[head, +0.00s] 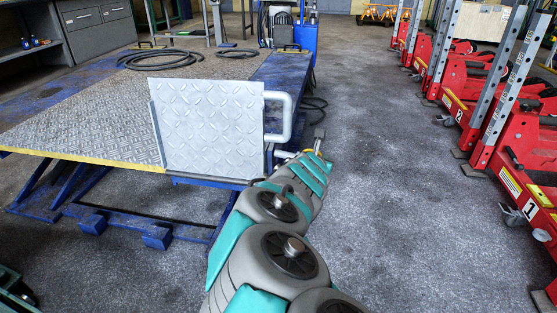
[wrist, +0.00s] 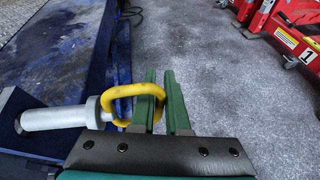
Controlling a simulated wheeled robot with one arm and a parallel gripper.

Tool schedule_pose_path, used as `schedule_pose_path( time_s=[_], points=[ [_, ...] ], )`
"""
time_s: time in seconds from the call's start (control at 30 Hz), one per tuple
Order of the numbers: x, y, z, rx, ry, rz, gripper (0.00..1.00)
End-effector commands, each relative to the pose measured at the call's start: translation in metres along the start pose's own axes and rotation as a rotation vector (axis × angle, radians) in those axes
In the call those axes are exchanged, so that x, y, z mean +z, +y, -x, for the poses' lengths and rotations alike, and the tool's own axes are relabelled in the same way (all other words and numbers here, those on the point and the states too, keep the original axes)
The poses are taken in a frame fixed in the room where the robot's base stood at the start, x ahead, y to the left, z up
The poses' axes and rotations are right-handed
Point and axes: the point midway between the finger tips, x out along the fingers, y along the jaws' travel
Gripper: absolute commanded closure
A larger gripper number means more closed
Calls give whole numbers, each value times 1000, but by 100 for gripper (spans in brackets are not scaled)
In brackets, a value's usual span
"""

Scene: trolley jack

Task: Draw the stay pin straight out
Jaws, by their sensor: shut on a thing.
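The stay pin shows in the wrist view as a grey cylinder (wrist: 62,117) with a yellow ring handle (wrist: 122,91). It lies nearly level, its left end close to a dark blue part of the lift. I cannot tell how deep it sits there. My gripper (wrist: 161,88) has its two green fingers shut on the right side of the yellow ring. In the head view my arm hides most of the pin and gripper, beside the lower right corner of the upright tread plate (head: 208,128).
The tread plate has a grey tube handle (head: 287,118) just above my gripper. The blue lift platform (head: 70,150) is on the left, with a coiled hose (head: 160,59) on it. Red jacks (head: 520,160) line the right. The floor between (head: 390,190) is clear.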

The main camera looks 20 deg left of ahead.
Motion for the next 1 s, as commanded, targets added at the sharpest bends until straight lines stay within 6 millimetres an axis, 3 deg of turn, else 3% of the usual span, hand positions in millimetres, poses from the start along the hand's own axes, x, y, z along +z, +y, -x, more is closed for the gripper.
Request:
schedule_pose_path(
  time_s=[0.4,1.0],
  points=[
    [3,-18,-3,0,-2,0,100],
    [8,-24,-2,-1,-1,0,100]
  ],
)
